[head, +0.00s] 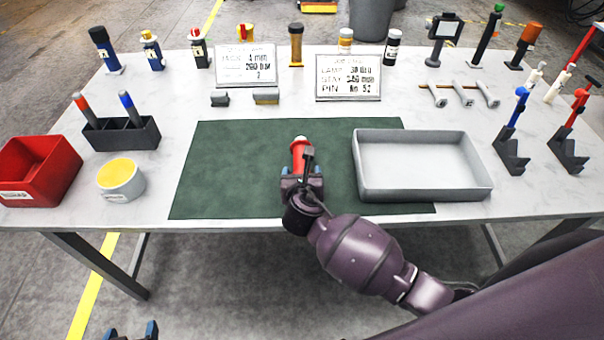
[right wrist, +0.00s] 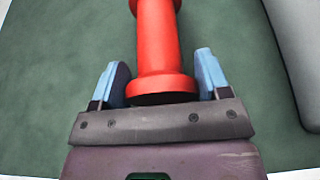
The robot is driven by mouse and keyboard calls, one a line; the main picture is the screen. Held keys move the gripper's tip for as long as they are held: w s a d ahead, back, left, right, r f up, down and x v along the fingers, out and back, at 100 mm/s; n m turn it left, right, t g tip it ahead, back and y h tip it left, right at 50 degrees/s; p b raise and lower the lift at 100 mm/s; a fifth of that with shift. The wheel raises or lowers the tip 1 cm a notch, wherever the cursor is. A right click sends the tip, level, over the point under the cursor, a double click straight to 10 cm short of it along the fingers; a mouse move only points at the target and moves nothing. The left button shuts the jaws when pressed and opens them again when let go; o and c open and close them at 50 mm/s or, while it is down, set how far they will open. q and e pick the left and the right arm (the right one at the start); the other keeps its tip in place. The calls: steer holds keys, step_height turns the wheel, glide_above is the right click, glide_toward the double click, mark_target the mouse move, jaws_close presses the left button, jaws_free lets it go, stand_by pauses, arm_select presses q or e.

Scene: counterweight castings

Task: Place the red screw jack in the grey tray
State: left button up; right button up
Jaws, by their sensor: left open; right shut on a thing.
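The red screw jack (head: 299,150) is over the dark green mat in the middle of the table; I cannot tell whether it touches the mat. My right gripper (head: 301,170) is shut on its near end. In the right wrist view the red body (right wrist: 158,45) of the jack lies between the two blue fingers (right wrist: 162,80), its round flange close to the palm. The grey tray (head: 425,192) stands to the right of the mat, empty, its left wall over the mat's right part. My left gripper (head: 132,331) is open and empty at the bottom edge, below the table's front.
A red bin (head: 40,168), a white tin with a yellow top (head: 121,180) and a dark holder (head: 122,134) stand at left. Two signs (head: 348,78) and several small tools line the back. Blue and red clamps (head: 511,150) stand right of the tray. The mat's left part is clear.

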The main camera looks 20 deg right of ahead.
steer(key=o, duration=1.4)
steer(key=shift+o, duration=0.2)
